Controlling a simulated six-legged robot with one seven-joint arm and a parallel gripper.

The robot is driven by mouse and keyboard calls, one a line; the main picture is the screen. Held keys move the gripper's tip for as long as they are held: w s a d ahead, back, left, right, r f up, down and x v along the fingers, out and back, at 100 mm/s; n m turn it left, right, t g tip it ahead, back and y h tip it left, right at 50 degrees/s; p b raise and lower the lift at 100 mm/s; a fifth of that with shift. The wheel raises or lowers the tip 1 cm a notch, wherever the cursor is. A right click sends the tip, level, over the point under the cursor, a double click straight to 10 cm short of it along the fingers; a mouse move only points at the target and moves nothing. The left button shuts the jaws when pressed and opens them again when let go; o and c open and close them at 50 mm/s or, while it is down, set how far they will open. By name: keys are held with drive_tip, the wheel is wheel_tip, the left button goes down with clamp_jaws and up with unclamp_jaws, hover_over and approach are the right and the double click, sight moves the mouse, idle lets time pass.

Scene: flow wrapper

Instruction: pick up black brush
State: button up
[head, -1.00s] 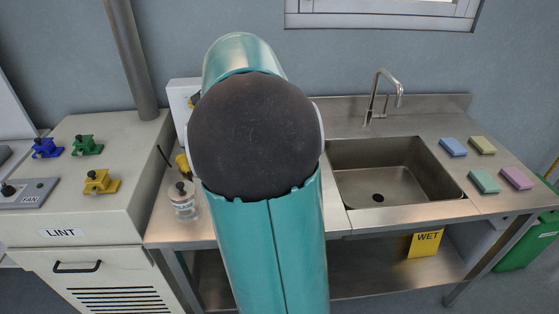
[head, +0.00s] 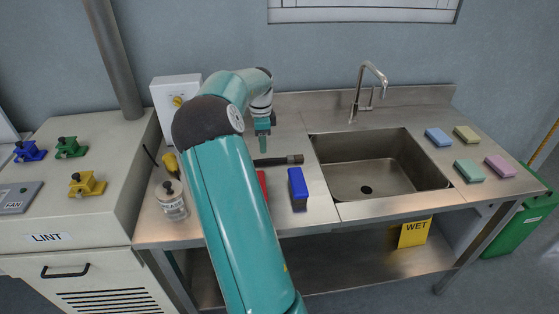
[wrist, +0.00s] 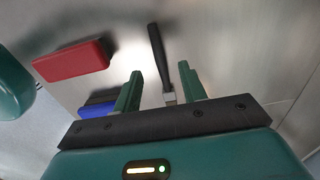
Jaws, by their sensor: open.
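The black brush (head: 278,161) lies on the steel bench left of the sink, with its darker brownish end to the right. My gripper (head: 263,149) is open and points down over the brush's left part in the head view. In the wrist view the black handle (wrist: 157,52) runs up between my two green fingers (wrist: 160,70), with a finger on each side. A pale metal band shows at its lower end, and the rest is hidden behind the gripper body. Nothing is held. The exact height above the brush cannot be told.
A blue block (head: 298,188) and a red block (head: 262,186), partly behind my arm, lie near the brush. A glass bottle (head: 172,203) stands at the left. The sink (head: 370,185) is at the right, with several coloured sponges beyond it.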

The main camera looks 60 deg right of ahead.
sight(263, 160)
wheel_tip(263, 160, down, 7)
drive_tip(key=shift+r, duration=0.2)
drive_tip(key=shift+a, duration=0.1)
drive_tip(key=shift+c, duration=0.4)
clamp_jaws()
idle(0.3)
